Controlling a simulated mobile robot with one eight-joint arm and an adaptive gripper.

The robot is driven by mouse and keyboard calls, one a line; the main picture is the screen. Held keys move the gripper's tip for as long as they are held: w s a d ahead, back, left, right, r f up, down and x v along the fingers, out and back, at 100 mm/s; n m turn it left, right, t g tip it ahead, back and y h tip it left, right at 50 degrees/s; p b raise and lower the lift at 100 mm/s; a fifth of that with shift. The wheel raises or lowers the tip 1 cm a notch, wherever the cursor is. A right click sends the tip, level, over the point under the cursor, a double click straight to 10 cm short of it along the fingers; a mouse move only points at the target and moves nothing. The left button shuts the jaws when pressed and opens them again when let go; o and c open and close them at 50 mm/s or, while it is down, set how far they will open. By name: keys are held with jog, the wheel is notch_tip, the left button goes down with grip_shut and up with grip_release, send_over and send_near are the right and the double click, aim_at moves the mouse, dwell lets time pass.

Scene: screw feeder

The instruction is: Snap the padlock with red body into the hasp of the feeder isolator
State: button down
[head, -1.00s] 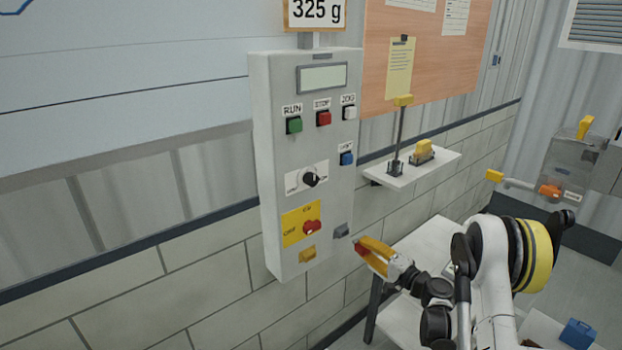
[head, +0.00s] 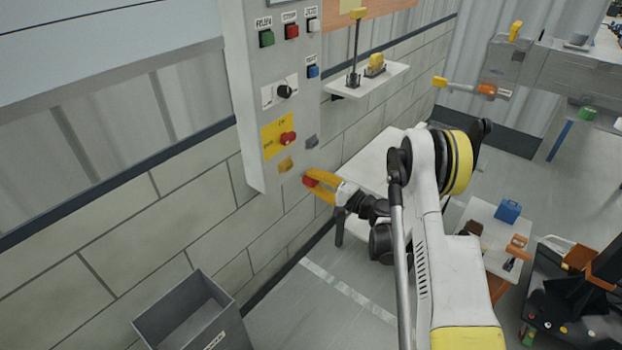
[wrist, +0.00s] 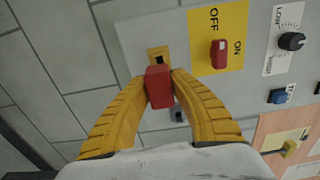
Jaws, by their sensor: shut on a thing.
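My gripper (head: 312,179) has yellow fingers shut on the red padlock (wrist: 158,87), whose red body also shows at the fingertips in the head view (head: 308,181). The feeder isolator is a yellow plate (head: 270,139) with a red handle (head: 288,138); in the wrist view the handle (wrist: 219,54) has its white mark towards OFF. The yellow hasp (head: 286,164) sits below the plate. In the wrist view the hasp (wrist: 153,52) with a dark slot lies just beyond the padlock, which partly covers it. The padlock's shackle is not clear, and I cannot tell whether it touches the hasp.
The grey control box (head: 240,100) carries buttons and a black selector knob (head: 284,91). A small grey part (head: 312,142) juts from its side near my gripper. A wall shelf (head: 375,82) and a white table (head: 378,160) lie to the right. A grey bin (head: 190,320) stands below.

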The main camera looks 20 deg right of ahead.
aim_at(301, 174)
jog(key=shift+w, duration=0.1)
jog(key=shift+x, duration=2.05)
jog(key=shift+x, duration=1.4)
dwell(0.8)
jog(key=c, duration=1.1)
grip_release()
jog(key=shift+c, duration=0.2)
